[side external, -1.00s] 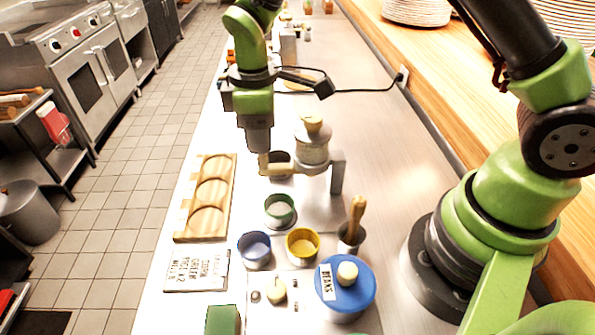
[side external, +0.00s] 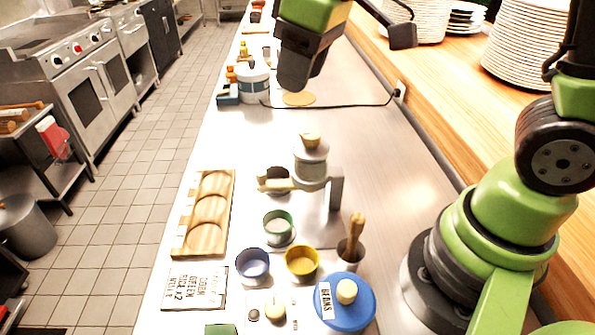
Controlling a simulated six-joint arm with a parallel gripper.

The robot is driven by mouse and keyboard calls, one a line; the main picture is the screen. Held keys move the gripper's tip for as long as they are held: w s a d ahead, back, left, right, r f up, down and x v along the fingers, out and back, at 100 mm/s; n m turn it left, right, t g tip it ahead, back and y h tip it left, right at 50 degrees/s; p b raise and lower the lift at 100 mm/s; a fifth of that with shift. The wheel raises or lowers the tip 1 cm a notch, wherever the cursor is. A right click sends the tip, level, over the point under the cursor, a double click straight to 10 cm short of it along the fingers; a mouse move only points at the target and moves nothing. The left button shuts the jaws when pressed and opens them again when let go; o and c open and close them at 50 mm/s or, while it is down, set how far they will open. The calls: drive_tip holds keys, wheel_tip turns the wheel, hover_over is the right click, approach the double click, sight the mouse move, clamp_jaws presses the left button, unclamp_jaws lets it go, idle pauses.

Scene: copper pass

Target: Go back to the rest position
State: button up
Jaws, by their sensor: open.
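My gripper (side external: 296,84) is raised above the far part of the steel counter (side external: 370,170), at the top middle of the side external view. It is apart from everything on the counter, and nothing shows held in it. Its fingertips are small and dark here.
A grinder-like device (side external: 311,165) with a wooden handle stands mid-counter. Near it are a green cup (side external: 278,228), blue cup (side external: 252,264), yellow cup (side external: 301,262), pestle in a mortar (side external: 350,242), blue-lidded beans pot (side external: 345,303), wooden three-hollow tray (side external: 231,186) and lettered board (side external: 194,288). Plates (side external: 530,45) stand at right.

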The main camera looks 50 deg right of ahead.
drive_tip(key=s+d+r+m+t, duration=0.1)
drive_tip(key=s+r+m+t, duration=0.1)
drive_tip(key=s, duration=0.5)
drive_tip(key=s+d+r+m+t, duration=0.1)
drive_tip(key=s+r+m+t, duration=0.1)
drive_tip(key=s+m, duration=0.3)
drive_tip(key=shift+s+r+y, duration=0.4)
drive_tip(key=shift+s+r, duration=0.05)
drive_tip(key=shift+s, duration=0.45)
